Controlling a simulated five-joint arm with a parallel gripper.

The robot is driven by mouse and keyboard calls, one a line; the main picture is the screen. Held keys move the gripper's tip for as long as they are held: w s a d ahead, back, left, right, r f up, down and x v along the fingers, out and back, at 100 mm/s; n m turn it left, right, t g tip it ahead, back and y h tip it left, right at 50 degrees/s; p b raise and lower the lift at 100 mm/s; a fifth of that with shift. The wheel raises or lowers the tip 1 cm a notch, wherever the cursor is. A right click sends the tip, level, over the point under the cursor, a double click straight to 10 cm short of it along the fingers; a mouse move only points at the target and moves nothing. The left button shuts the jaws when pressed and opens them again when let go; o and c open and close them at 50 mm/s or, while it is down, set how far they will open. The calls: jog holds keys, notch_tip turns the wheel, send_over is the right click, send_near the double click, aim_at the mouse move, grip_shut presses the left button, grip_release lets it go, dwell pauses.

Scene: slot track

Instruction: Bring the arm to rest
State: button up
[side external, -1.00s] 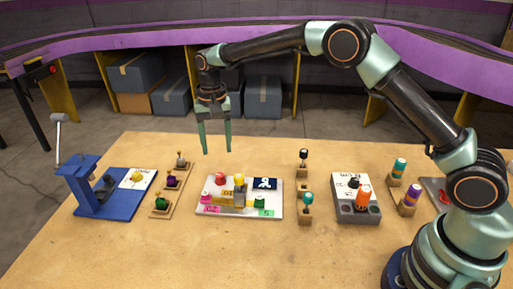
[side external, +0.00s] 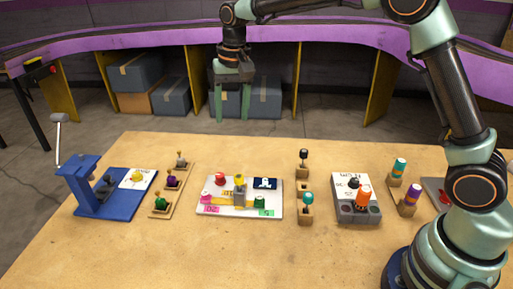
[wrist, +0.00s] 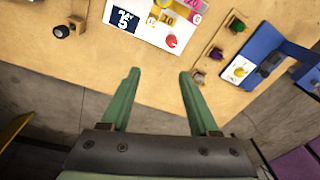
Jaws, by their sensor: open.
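My gripper (side external: 232,118) is open and empty, with two green fingers pointing down. It hangs in the air above and behind the far edge of the wooden table, clear of everything on it. In the wrist view its fingers (wrist: 157,75) are spread apart with only table edge and floor between them. My arm is raised and bent, with its base at the right of the table in the side view.
A white board (side external: 218,210) with coloured knobs stands mid-table. A blue press-like device (side external: 100,200) is at left, a grey block with an orange peg (side external: 364,197) at right. Small wooden stands with coloured pegs (side external: 173,182) sit between. Boxes (side external: 140,75) lie beyond the table.

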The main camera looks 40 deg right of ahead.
jog(key=s+d+r+n+t, duration=0.1)
jog(key=s+d+r, duration=0.25)
jog(key=s, duration=0.25)
jog(key=s+d+r+n+t, duration=0.1)
jog(key=s+d+r+n, duration=0.1)
jog(key=s+d+r, duration=0.3)
jog(key=s+f+n+t, duration=0.2)
jog(key=s+f, duration=0.2)
jog(key=s, duration=0.6)
jog(key=shift+s+d+f, duration=0.15)
jog(key=shift+s+d, duration=0.25)
